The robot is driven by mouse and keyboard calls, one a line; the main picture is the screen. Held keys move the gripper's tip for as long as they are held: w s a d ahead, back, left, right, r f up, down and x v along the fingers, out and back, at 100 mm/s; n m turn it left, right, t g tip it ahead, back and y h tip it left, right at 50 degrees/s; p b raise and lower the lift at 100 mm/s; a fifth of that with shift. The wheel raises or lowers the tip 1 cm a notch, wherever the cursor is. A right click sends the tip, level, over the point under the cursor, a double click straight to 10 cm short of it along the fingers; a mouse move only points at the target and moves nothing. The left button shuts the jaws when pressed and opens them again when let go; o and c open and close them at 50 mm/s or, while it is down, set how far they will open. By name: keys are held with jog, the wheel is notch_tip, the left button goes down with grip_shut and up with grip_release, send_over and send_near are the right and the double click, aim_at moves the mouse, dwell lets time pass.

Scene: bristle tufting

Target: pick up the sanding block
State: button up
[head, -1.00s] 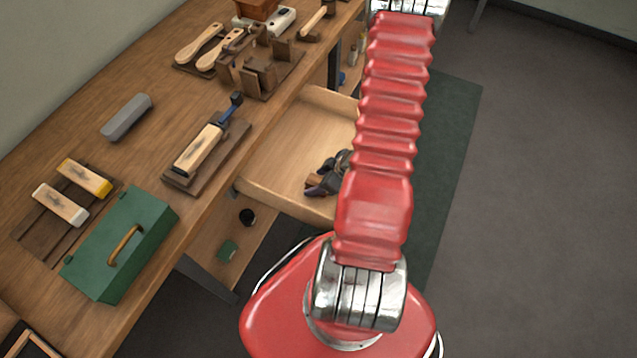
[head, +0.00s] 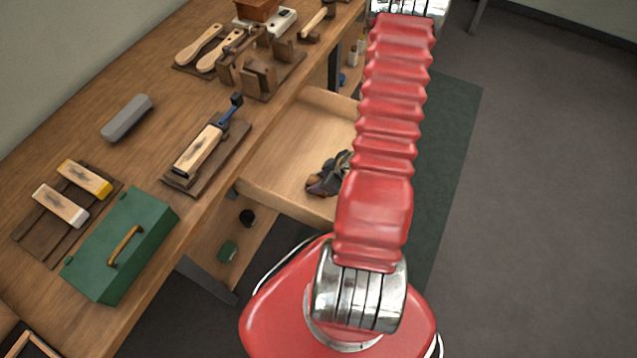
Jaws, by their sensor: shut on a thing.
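My gripper (head: 318,184) is low inside the open drawer, near its front right part, partly hidden behind my red arm. Its dark jaws are shut on a small brown block, which I take to be the sanding block (head: 314,181). Only a little of the block shows between the jaws. I cannot tell whether it still touches the drawer floor.
The open drawer (head: 285,145) juts from the workbench (head: 75,130), its floor otherwise bare. On the bench are a green box (head: 140,232), a grey block (head: 127,118), two brushes on a dark board (head: 200,195), and wooden tools at the back.

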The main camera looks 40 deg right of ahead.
aim_at(319, 180)
jog(key=shift+r, duration=0.15)
jog(key=shift+w+d+r, duration=0.1)
jog(key=shift+d+r, duration=0.1)
jog(key=shift+r, duration=3)
jog(key=shift+w+d+r, duration=0.1)
jog(key=shift+d+r, duration=0.05)
jog(key=shift+r, duration=0.05)
jog(key=w+d, duration=0.4)
jog(key=d, duration=0.4)
jog(key=w+d, duration=0.3)
jog(key=d, duration=0.6)
jog(key=shift+w+d, duration=0.3)
jog(key=shift+w, duration=0.1)
